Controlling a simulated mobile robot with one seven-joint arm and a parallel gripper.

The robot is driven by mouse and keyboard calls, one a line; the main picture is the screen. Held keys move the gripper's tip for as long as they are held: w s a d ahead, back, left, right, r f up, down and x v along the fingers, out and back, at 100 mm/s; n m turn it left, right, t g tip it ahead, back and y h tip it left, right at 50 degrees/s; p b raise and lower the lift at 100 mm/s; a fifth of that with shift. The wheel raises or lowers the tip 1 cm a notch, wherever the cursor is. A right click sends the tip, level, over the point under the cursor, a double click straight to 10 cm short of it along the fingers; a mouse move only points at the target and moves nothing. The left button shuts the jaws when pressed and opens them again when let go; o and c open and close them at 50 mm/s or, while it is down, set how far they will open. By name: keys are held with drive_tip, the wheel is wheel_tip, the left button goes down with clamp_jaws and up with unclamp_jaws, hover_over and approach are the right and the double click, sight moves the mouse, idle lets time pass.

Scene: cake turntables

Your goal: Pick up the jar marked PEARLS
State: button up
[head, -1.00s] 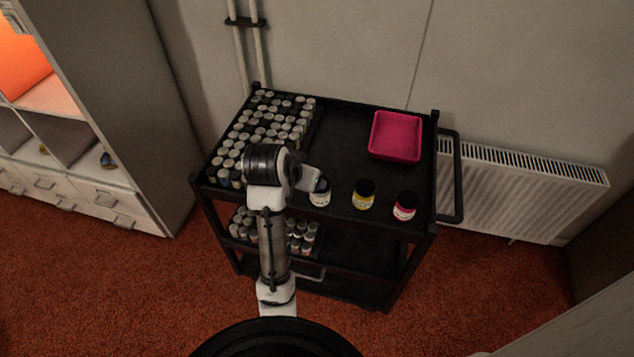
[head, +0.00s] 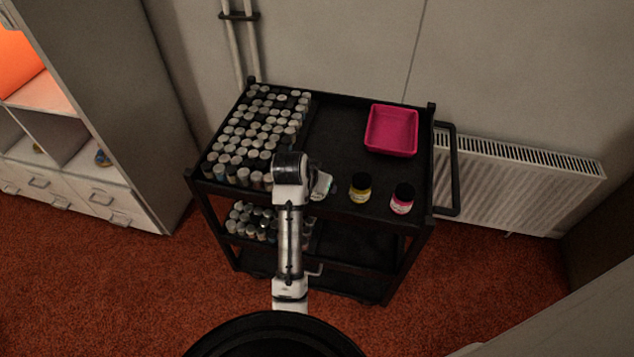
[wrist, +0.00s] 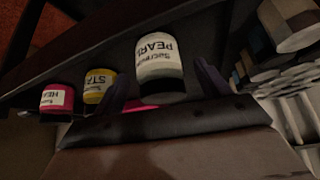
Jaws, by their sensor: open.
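The white jar marked PEARLS (wrist: 158,52) shows upside down in the wrist view, with its dark lid toward my gripper. It stands on the top shelf of the black trolley (head: 335,140). My gripper (wrist: 161,78) is open, with one finger on each side of the jar in the picture. I cannot tell whether the fingers touch it or how deep it sits between them. In the head view my gripper (head: 324,185) hides most or all of this jar.
A yellow jar (head: 359,193) marked STA and a pink jar (head: 402,202) marked HEA stand to the right. Many grey-lidded jars (head: 255,135) fill the shelf's left side. A pink tray (head: 391,148) sits at the back right. The shelf's middle is clear.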

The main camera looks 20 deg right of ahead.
drive_tip(key=shift+x, duration=0.95)
drive_tip(key=shift+c, duration=0.2)
drive_tip(key=c, duration=1.2)
drive_tip(key=shift+o, duration=0.2)
drive_tip(key=shift+r, duration=0.15)
